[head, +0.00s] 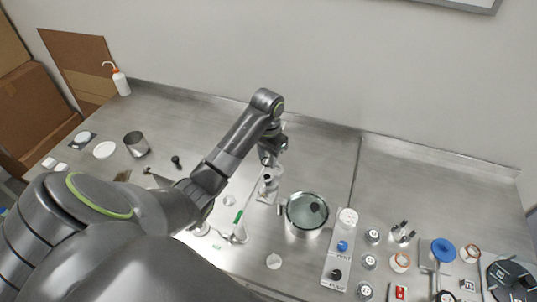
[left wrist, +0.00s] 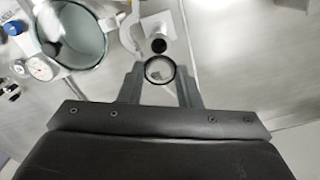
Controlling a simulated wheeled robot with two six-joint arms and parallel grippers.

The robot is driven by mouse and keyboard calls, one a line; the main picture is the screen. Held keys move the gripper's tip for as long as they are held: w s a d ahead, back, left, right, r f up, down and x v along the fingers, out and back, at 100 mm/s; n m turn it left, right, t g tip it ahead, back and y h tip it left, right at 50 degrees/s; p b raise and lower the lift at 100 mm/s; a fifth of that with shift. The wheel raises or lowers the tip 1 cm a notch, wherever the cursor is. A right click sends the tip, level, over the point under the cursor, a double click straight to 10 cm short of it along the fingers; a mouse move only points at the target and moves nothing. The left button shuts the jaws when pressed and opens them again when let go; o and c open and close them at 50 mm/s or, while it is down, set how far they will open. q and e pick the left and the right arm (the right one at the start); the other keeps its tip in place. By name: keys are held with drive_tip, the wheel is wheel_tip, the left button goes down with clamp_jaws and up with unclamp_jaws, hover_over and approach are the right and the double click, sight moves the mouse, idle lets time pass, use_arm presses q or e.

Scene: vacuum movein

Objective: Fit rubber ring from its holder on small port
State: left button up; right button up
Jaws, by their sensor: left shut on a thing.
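My left gripper (head: 268,160) is in the middle of the head view, left of the metal pot. In the left wrist view its fingers (left wrist: 160,84) are closed on a dark rubber ring (left wrist: 160,58), which faces the camera with a pale centre. Just beyond the ring stands a short metal post with a black end (left wrist: 159,45) on a white square plate (left wrist: 160,20). I cannot tell whether this is the small port or the holder, nor whether the ring touches it. In the head view the ring is too small to make out.
The metal pot (head: 290,224) stands close to the right of the gripper. Right of it is a white strip (head: 329,276) with knobs, then several small jars and parts. A steel cup (head: 136,143) stands at the left. Bare bench lies behind the pot.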

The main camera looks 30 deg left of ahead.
sight(267, 178)
use_arm(q)
drive_tip(key=shift+s+f, duration=0.35)
drive_tip(key=shift+f, duration=0.3)
drive_tip(key=f, duration=0.3)
drive_tip(key=shift+w+f, duration=0.2)
drive_tip(key=shift+f, duration=0.45)
use_arm(e)
drive_tip(key=shift+f, duration=0.2)
drive_tip(key=shift+s+a+r, duration=0.1)
drive_tip(key=shift+s+r, duration=0.1)
use_arm(q)
drive_tip(key=shift+s+d+f, duration=0.1)
drive_tip(key=shift+s+f, duration=0.05)
drive_tip(key=shift+f, duration=0.4)
use_arm(e)
drive_tip(key=shift+f, duration=0.15)
idle(0.9)
use_arm(q)
drive_tip(key=o, duration=0.9)
drive_tip(key=shift+f, duration=0.1)
drive_tip(key=shift+o, duration=0.2)
